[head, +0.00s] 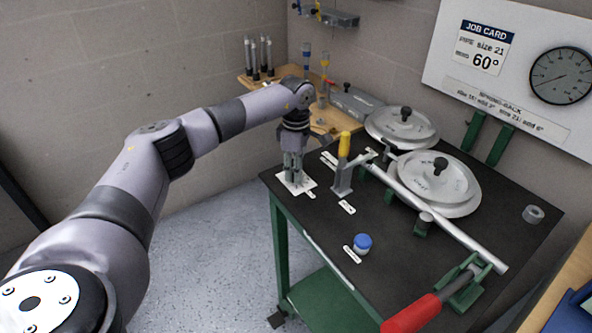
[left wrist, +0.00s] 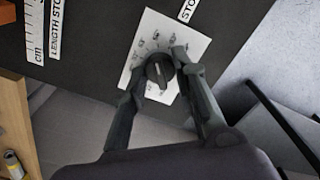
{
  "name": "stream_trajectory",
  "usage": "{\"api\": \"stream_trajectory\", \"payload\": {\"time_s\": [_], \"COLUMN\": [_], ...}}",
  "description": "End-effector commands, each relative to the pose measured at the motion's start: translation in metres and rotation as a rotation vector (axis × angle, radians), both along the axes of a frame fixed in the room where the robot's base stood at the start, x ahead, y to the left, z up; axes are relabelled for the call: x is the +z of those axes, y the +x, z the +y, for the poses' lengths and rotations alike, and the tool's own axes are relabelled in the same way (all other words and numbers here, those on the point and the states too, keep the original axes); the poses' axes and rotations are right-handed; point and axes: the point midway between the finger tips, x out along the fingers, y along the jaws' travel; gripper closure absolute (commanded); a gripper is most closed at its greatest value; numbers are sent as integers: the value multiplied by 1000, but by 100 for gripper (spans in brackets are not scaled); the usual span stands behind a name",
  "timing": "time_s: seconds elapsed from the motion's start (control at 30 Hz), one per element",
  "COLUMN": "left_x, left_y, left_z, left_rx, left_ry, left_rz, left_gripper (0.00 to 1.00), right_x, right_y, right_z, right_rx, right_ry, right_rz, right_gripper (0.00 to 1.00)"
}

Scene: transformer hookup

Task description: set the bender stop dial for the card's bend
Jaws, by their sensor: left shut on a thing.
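The stop dial is a dark round knob (left wrist: 157,66) with a pale pointer line, on a white plate (left wrist: 150,28) with small marks around it. The marks are too small to read. My left gripper (head: 293,177) points down at the dial plate (head: 308,184) on the bench's left corner. In the left wrist view my left gripper (left wrist: 161,73) has its fingers closed on either side of the knob. The job card (head: 484,47) reads size 21 and 60°. The spring-back strip (head: 507,109) below it has small text that I cannot read surely. My right gripper is out of view.
The black bench top (head: 312,222) carries a yellow-handled clamp (head: 343,165), a long pipe (head: 440,218), two round formers (head: 432,183), a blue-capped jar (head: 362,243) and a red-handled lever (head: 413,313). A wooden shelf (head: 322,122) stands behind.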

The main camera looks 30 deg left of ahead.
Motion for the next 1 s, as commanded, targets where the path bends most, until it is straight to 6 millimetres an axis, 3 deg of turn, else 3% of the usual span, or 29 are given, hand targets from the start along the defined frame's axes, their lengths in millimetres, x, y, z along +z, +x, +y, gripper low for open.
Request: {"api": "stream_trajectory", "payload": {"time_s": [0.3,0.8,0.83,1.0], "left_x": [2,2,2,1], "left_y": [1,1,1,1], "left_z": [0,0,0,0], "left_rx": [-110,-128,-128,-127], "left_ry": [-2,-2,-2,-1], "left_rz": [-6,-6,-6,-3], "left_gripper": [100,100,73,62], "right_x": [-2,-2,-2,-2], "right_y": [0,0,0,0], "right_z": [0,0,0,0], "right_rx": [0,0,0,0], "right_ry": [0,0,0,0], "right_rz": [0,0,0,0], "right_gripper": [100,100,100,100]}}
